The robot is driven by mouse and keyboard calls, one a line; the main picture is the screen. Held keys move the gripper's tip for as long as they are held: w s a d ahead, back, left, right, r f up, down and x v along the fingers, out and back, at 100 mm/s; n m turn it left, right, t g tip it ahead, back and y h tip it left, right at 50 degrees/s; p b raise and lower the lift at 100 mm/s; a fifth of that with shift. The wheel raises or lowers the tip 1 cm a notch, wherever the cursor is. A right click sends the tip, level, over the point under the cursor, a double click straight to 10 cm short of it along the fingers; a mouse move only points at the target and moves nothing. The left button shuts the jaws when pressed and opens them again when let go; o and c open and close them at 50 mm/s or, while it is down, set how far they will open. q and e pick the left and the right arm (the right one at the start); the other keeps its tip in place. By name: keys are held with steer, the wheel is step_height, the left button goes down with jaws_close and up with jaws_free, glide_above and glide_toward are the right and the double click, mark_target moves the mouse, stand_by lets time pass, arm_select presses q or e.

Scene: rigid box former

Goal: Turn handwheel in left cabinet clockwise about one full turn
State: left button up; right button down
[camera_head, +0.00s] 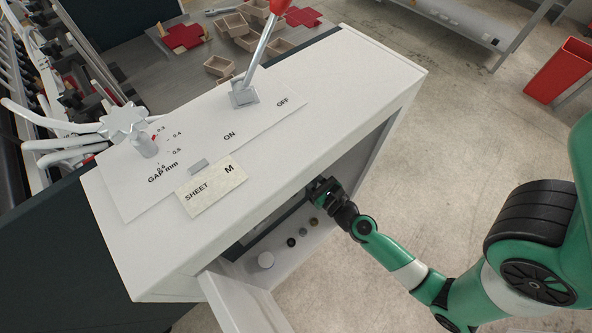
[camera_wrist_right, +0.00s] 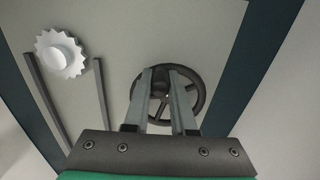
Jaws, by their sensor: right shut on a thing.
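The handwheel (camera_wrist_right: 200,95) is a dark spoked wheel on a pale panel, seen in the right wrist view. My right gripper (camera_wrist_right: 161,72) reaches onto the wheel, its two grey fingers over the hub area and upper rim. It is shut on part of the wheel; the exact gripped spot is partly hidden by the fingers. In the head view my right gripper (camera_head: 322,190) reaches into the open front of the white cabinet (camera_head: 340,85), where the wheel cannot be made out. My left gripper is out of view.
The cabinet door (camera_head: 245,305) hangs open at lower left. A white toothed knob (camera_wrist_right: 62,58) sits left of the wheel, with grey bars below it. A red-handled lever (camera_head: 260,50) and a star knob (camera_head: 126,122) stand on the cabinet top. Open floor lies right.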

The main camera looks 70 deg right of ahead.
steer(key=shift+s+d+m, duration=0.2)
steer(key=shift+d+m, duration=0.2)
steer(key=shift+m, duration=0.5)
steer(key=shift+s+d+m, duration=0.2)
steer(key=shift+d+m, duration=0.15)
steer(key=shift+m, duration=0.55)
steer(key=c, duration=0.7)
jaws_free()
steer(key=shift+r, duration=0.1)
steer(key=shift+c, duration=0.2)
